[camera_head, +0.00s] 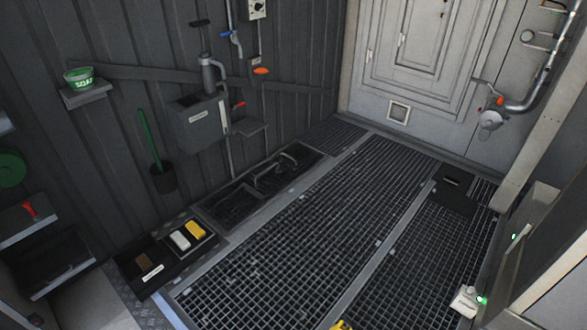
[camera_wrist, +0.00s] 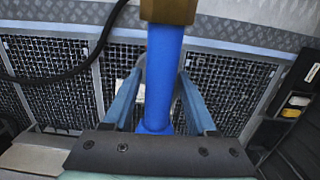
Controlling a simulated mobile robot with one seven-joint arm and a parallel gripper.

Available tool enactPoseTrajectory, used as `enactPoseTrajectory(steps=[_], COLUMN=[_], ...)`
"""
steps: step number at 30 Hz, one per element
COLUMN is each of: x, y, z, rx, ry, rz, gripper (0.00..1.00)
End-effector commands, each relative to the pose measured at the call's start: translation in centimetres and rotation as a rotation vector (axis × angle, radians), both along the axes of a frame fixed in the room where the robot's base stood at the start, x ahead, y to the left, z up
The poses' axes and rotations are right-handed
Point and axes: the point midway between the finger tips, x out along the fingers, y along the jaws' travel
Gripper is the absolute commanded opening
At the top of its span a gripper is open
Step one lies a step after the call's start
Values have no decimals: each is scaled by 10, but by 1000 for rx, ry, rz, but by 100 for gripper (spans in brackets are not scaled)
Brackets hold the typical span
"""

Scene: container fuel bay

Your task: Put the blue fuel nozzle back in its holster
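The blue fuel nozzle shows in the wrist view as a blue tube (camera_wrist: 164,60) with a brass-coloured collar (camera_wrist: 168,11) at the top edge. My gripper (camera_wrist: 160,78) has one finger on each side of the tube and looks shut on it. The tube runs down between the fingers towards the gripper's body. The rest of the nozzle is out of view. My gripper cannot be made out in the head view. I cannot pick out the nozzle's holster for certain in either view.
A grey box with a pump (camera_head: 202,122) hangs on the left wall, near a soap shelf (camera_head: 88,95) and a green-handled brush (camera_head: 150,140). A sponge tray (camera_head: 160,262) lies on the floor. The grating (camera_head: 320,215) is mostly clear. A black hose (camera_wrist: 85,66) crosses the wrist view.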

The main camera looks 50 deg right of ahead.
Motion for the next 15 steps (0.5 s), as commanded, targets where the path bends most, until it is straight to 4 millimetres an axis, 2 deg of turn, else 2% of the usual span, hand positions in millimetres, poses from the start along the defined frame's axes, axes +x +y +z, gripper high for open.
enactPoseTrajectory(steps=[1, 9, 15], x=[0, 0, 1], y=[0, 0, 0], z=[0, 0, 1], rx=[0, 0, -1], ry=[0, 0, -2], rz=[0, 0, 0], gripper=[47, 0, 0])
